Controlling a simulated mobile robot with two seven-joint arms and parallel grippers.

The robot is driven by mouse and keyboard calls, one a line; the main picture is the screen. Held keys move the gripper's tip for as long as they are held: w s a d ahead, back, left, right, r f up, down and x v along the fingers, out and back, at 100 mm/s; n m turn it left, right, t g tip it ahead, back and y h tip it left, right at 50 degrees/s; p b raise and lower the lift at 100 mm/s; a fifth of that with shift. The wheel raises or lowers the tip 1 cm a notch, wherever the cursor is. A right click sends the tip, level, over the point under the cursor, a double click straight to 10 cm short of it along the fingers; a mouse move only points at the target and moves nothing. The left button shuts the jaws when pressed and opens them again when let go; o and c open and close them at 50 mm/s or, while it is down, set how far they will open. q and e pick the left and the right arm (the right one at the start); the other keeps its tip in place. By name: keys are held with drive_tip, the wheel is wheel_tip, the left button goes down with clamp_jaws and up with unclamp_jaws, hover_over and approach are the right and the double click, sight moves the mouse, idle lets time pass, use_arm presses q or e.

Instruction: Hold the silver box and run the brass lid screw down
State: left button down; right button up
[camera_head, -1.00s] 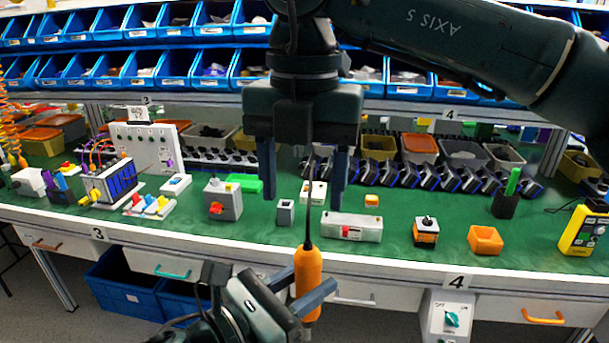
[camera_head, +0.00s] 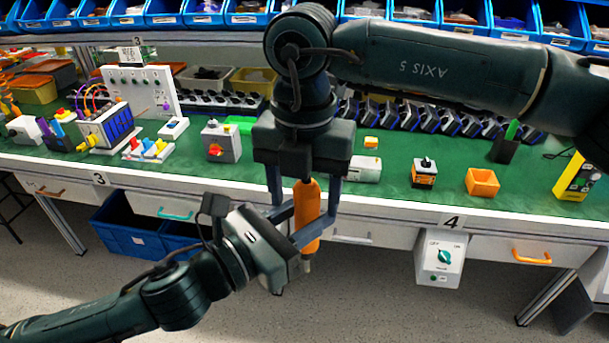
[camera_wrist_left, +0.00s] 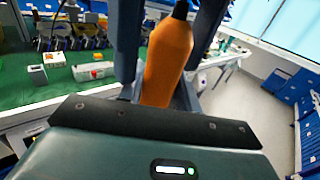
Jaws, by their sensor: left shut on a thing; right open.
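My left gripper (camera_head: 293,229) is shut on an orange screwdriver (camera_head: 307,205) held upright in front of the bench edge, its tip down. The screwdriver also fills the middle of the left wrist view (camera_wrist_left: 167,62). My right gripper (camera_head: 303,200) is open and points down, its fingers apart on either side of the upper orange handle. A small silver-grey box (camera_wrist_left: 37,75) stands on the green bench in the left wrist view; in the head view my right gripper hides it. I cannot make out a brass screw on it.
A long pale box with a red part (camera_wrist_left: 93,70) lies close by. A grey box with a red knob (camera_head: 220,142), an orange-and-black switch (camera_head: 424,172) and an orange bin (camera_head: 482,182) stand on the bench. A switch box (camera_head: 442,258) hangs at the front edge.

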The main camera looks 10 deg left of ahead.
drive_tip(key=shift+c, duration=0.5)
use_arm(q)
drive_tip(key=shift+s, duration=0.1)
use_arm(e)
drive_tip(key=shift+a, duration=0.1)
drive_tip(key=c, duration=1.2)
use_arm(q)
drive_tip(key=c, duration=0.9)
unclamp_jaws()
